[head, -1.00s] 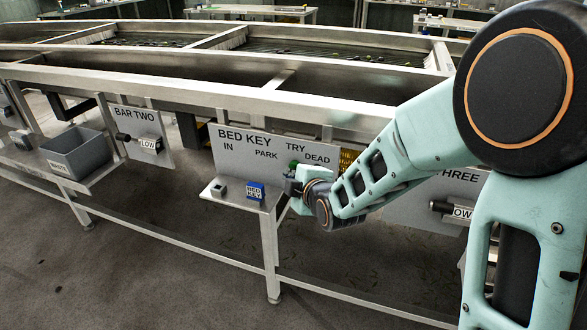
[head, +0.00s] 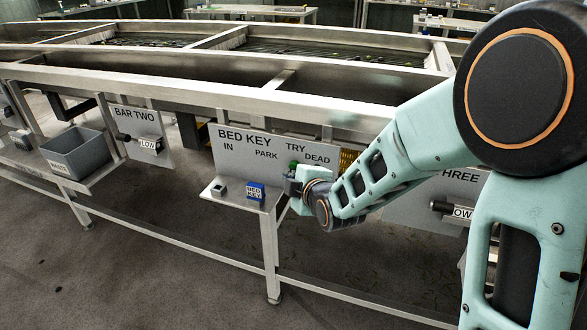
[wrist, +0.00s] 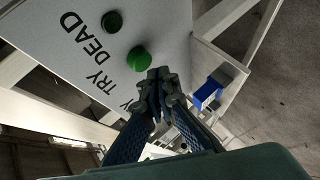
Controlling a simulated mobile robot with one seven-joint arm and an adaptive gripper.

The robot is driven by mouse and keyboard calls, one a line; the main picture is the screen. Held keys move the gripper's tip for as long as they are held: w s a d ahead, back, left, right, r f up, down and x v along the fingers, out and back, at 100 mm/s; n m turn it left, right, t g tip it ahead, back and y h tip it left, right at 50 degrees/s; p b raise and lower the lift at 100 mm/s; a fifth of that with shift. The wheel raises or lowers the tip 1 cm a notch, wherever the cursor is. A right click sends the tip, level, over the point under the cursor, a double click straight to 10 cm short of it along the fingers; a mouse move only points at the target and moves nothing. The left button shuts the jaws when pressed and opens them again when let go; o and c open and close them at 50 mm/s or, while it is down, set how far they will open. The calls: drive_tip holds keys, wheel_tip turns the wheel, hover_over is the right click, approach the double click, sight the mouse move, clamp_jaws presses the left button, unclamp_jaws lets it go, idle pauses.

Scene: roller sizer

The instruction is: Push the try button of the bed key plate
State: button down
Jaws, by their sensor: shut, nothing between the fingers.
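The bed key plate (head: 240,160) is a grey panel lettered BED KEY, IN, PARK, TRY and DEAD; it also fills the upper left of the wrist view (wrist: 165,25). A bright green round button (wrist: 139,59) stands out from it beside the word TRY. A darker green round piece (wrist: 112,22) sits beside DEAD. One green piece (head: 293,165) shows in the head view just above my gripper (head: 290,186). In the wrist view my gripper (wrist: 158,76) is shut and empty, its tips close to the bright green button. I cannot tell whether they touch.
A narrow shelf (head: 228,201) juts out below the plate. It carries a blue block (head: 255,192) labelled BED KEY and a small grey block (head: 218,190). A grey bin (head: 78,152) stands farther left. Metal rails run above the plate.

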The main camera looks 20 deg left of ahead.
drive_tip(key=shift+w, duration=0.1)
drive_tip(key=shift+w+b, duration=0.3)
drive_tip(key=shift+w, duration=0.05)
drive_tip(key=shift+w+d, duration=0.1)
drive_tip(key=shift+w, duration=0.45)
idle(0.8)
drive_tip(key=shift+s+b, duration=0.8)
drive_tip(key=shift+s, duration=0.2)
drive_tip(key=shift+s+a+b, duration=0.15)
drive_tip(key=shift+s+b, duration=0.5)
drive_tip(key=shift+s, duration=0.6)
drive_tip(key=shift+s+a+b, duration=0.15)
drive_tip(key=shift+s+b, duration=0.45)
drive_tip(key=shift+s, duration=0.65)
